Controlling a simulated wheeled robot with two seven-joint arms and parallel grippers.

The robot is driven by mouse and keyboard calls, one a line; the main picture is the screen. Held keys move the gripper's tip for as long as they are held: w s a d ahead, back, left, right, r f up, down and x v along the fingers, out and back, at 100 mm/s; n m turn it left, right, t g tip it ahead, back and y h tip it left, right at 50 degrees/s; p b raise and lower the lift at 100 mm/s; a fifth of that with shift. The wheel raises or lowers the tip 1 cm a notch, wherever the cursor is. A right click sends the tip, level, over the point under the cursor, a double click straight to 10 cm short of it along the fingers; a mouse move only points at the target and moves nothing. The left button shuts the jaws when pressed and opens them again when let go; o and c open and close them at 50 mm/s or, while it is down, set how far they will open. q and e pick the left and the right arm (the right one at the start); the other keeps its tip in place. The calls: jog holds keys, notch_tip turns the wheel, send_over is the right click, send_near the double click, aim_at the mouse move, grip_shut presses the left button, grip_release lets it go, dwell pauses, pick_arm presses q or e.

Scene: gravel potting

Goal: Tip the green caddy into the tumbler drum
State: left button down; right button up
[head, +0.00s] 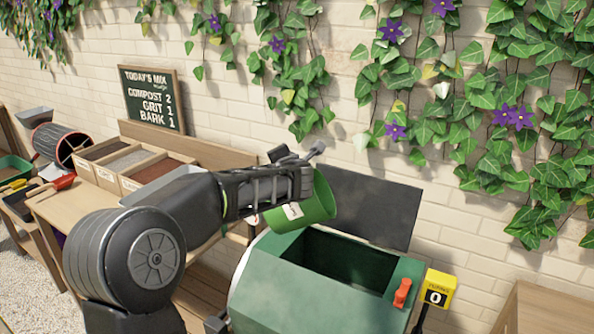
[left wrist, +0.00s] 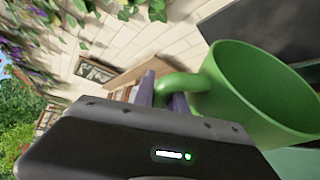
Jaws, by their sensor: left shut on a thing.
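The green caddy (head: 318,203) is held above the back left of the drum's opening, tilted a little, with a white label on its side. It also fills the right of the left wrist view (left wrist: 250,95), where its inside wall shows green and its bottom is hidden. My left gripper (left wrist: 167,92) is shut on the caddy's handle (left wrist: 182,84). The green tumbler drum (head: 300,295) stands below with its dark hatch open and its lid (head: 375,205) raised behind. Its inside is dark. My right gripper is in neither view.
A yellow counter (head: 438,289) reading 0 stands right of the drum, near a red latch (head: 402,292). A wooden bench with divided bins (head: 125,160) is at left, below a chalkboard (head: 150,98). A brick wall with ivy runs behind.

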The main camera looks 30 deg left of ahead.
pick_arm(q)
jog(key=shift+n+h, duration=0.6)
jog(key=shift+n, duration=0.3)
jog(key=a, duration=0.1)
jog(key=s+a, duration=0.1)
jog(key=a, duration=0.1)
jog(key=shift+s+a+r, duration=0.25)
jog(key=shift+s+a, duration=0.05)
jog(key=shift+a, duration=0.05)
jog(key=s+a+f+n+t+h+b, duration=0.1)
jog(key=a+f+n+t+h+b, duration=0.1)
jog(key=f, duration=0.7)
jog(key=shift+s+a+f+n+t+h, duration=0.25)
jog(key=shift+a+n+h, duration=0.4)
jog(key=shift+n+h, duration=0.9)
jog(key=shift+r+n+y, duration=0.1)
jog(key=shift+n+y, duration=0.25)
